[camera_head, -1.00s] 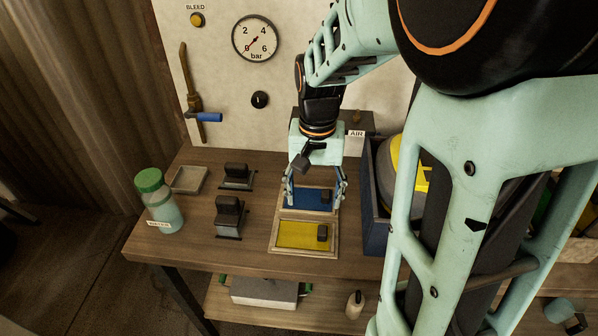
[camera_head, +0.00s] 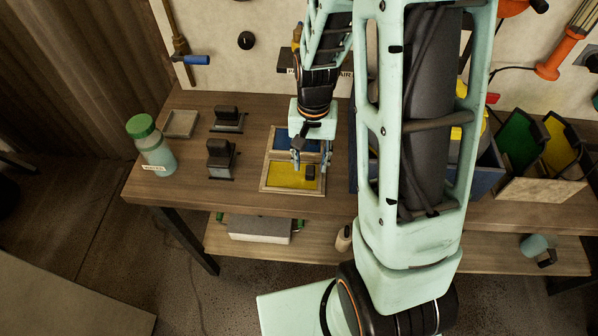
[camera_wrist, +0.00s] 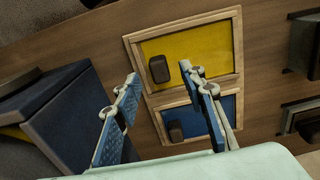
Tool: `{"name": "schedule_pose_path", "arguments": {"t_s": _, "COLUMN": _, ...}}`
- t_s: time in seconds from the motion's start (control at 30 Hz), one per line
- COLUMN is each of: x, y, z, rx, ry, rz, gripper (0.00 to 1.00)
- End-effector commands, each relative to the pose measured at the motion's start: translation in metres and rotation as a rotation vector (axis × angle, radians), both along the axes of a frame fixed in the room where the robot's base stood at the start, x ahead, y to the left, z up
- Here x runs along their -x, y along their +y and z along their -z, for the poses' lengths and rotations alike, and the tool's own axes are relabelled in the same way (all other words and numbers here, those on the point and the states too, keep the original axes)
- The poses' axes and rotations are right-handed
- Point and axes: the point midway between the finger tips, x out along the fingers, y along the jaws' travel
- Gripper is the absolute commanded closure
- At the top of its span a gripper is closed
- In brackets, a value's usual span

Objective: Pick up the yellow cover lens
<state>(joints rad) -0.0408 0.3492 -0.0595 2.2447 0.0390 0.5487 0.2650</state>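The yellow cover lens (camera_head: 285,178) lies flat in the front part of a wooden frame (camera_head: 263,186) on the bench. A dark block-shaped knob (camera_head: 310,172) stands near its right end. The lens and its knob also show in the wrist view, the lens (camera_wrist: 205,50) beside the knob (camera_wrist: 159,68). My gripper (camera_head: 312,166) is open and empty above the lens, near the knob. In the wrist view the open fingers (camera_wrist: 158,76) appear on either side of the knob, and it looks farther away than the fingertips.
A blue lens (camera_wrist: 205,112) with a similar knob lies in the adjoining frame section. A dark blue bin (camera_wrist: 65,110) stands close by, to the right in the head view. Two black clamp-like blocks (camera_head: 221,158), a grey tray (camera_head: 180,123) and a green-capped bottle (camera_head: 152,150) stand left.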

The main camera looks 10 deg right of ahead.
Motion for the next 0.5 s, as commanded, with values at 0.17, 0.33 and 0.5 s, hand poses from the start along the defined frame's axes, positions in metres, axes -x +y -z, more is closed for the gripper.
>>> {"name": "schedule_pose_path", "arguments": {"t_s": 0.17, "x": 0.0, "y": -0.001, "z": 0.02, "rx": -0.001, "ry": 0.002, "rz": 0.001, "gripper": 0.62}}
{"name": "schedule_pose_path", "arguments": {"t_s": 0.33, "x": 0.0, "y": 0.0, "z": 0.025, "rx": -0.001, "ry": -0.001, "rz": 0.001, "gripper": 0.62}}
{"name": "schedule_pose_path", "arguments": {"t_s": 0.5, "x": 0.0, "y": 0.0, "z": 0.025, "rx": -0.001, "ry": -0.001, "rz": 0.001, "gripper": 0.63}}
